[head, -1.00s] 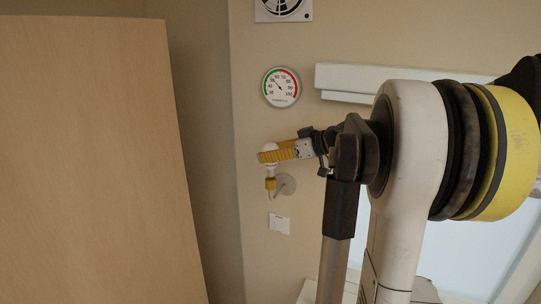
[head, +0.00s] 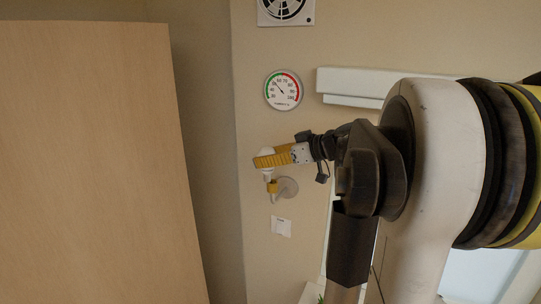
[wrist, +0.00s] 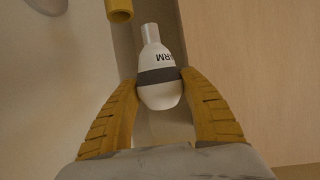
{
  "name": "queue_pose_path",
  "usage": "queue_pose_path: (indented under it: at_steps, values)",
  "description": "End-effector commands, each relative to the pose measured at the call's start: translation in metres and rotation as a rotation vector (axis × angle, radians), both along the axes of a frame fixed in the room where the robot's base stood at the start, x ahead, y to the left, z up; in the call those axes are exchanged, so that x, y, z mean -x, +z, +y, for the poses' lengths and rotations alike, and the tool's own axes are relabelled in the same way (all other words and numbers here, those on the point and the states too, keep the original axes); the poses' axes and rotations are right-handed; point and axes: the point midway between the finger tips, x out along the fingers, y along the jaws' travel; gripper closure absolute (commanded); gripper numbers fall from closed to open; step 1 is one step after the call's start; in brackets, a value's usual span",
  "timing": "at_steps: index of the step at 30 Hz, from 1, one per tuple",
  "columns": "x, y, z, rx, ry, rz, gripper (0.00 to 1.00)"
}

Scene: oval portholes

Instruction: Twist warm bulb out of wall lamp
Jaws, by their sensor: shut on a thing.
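The bulb (wrist: 161,94) is white with a dark grey band, partly readable lettering "ARM" and a metal base. It lies between the two yellow fingers of my gripper (wrist: 158,80), which is shut on it. The wall lamp's yellow socket (wrist: 119,9) shows at the top of the wrist view, apart from the bulb's base and to its left. In the head view my gripper (head: 268,159) is just above and slightly left of the yellow socket (head: 272,187). The lamp's round wall plate (head: 287,187) is beside the socket. The fingers hide most of the bulb there.
A round dial gauge (head: 284,90) hangs on the wall above, with a vent (head: 286,11) higher up. A small white label (head: 281,226) is below the lamp. A large wooden panel (head: 90,160) stands at the left. A white ledge (head: 350,86) is at the upper right.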

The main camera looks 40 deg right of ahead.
Motion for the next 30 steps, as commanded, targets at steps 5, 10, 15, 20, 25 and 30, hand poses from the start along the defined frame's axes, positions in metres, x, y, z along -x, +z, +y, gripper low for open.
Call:
queue_pose_path:
  at_steps: [5,10,15,20,25,30]
  values:
    - [0.006,0.000,0.016,0.000,0.001,0.000,0.81]
    - [0.012,0.000,0.029,0.000,0.001,0.000,0.81]
    - [0.018,0.000,0.043,0.000,0.001,0.000,0.81]
    - [0.023,0.000,0.056,0.000,0.001,0.000,0.81]
    - [0.029,0.001,0.070,0.000,0.001,0.000,0.81]
    - [0.033,0.000,0.078,0.000,0.001,0.000,0.81]
